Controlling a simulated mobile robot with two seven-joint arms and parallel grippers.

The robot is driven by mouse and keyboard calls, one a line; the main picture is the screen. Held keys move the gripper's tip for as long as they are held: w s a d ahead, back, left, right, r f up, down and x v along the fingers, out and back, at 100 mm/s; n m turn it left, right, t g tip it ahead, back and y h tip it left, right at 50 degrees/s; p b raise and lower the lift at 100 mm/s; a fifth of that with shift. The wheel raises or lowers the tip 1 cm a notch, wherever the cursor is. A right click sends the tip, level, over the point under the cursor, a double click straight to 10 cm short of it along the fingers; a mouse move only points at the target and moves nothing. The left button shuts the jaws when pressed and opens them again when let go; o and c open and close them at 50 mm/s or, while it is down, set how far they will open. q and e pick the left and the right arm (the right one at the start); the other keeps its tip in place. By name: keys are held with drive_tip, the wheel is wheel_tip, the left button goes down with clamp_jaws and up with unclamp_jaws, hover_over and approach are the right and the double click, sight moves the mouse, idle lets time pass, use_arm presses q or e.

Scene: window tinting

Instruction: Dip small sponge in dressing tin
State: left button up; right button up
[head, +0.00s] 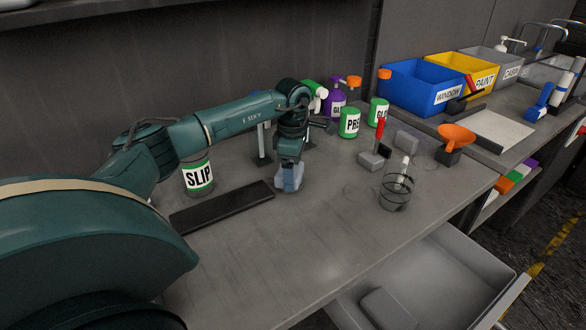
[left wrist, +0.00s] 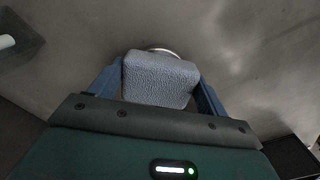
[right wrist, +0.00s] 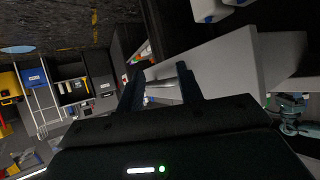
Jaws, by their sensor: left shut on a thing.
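My left gripper (head: 289,180) is low over the bench, just beyond the right end of a dark flat bar. In the left wrist view the left gripper (left wrist: 160,68) is shut on a grey textured small sponge (left wrist: 158,80), with a blue finger on either side. A pale curved rim (left wrist: 163,50) shows just past the sponge; it may be the dressing tin, but the sponge hides most of it. I cannot tell whether the sponge touches it. My right gripper (right wrist: 160,90) shows in its own wrist view, open and empty, away from the bench top.
A SLIP can (head: 198,178) and the dark bar (head: 222,207) are beside my left arm. An open drawer (head: 450,262) juts out in front. The front bench middle is clear.

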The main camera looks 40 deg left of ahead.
idle(0.3)
use_arm(q)
drive_tip(key=shift+r+p, duration=2.85)
drive_tip(key=shift+r, duration=0.65)
